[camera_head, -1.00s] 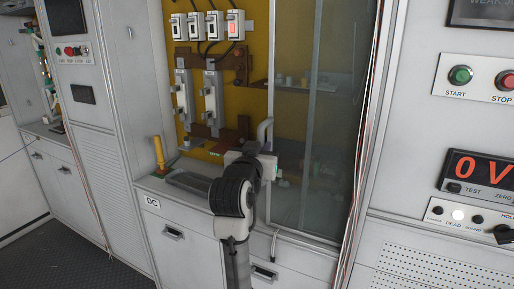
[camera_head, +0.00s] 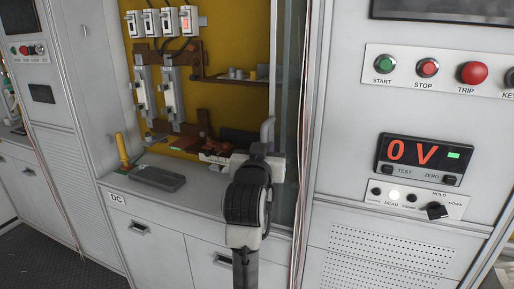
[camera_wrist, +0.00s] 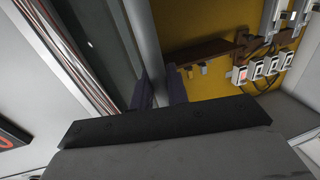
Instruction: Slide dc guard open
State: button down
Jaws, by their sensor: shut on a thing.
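The DC guard is a sliding glass panel (camera_head: 289,75) in a grey frame, now at the right side of the DC cabinet opening. Its upright grey handle (camera_head: 267,131) is at the panel's left edge. My gripper (camera_head: 264,149) is at this handle, with its fingertips largely hidden behind my wrist in the head view. In the wrist view, the two dark fingers of my gripper (camera_wrist: 160,95) are shut on the handle, on either side of an upright grey bar (camera_wrist: 147,45). The left and middle of the opening are uncovered.
Inside the cabinet are a yellow back panel (camera_head: 230,50), fuse holders (camera_head: 172,94) and a brown shelf (camera_head: 232,79). A yellow-handled tool (camera_head: 122,149) and a dark tray (camera_head: 158,179) are on the counter. A control panel (camera_head: 420,75) stands to the right.

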jog(key=shift+d, duration=0.1)
jog(key=c, duration=1.4)
grip_release()
jog(key=shift+c, duration=0.2)
jog(key=shift+s, duration=0.1)
jog(key=s+a+b, duration=0.2)
jog(key=s+b, duration=0.7)
jog(key=s, duration=0.4)
jog(key=shift+s, duration=0.3)
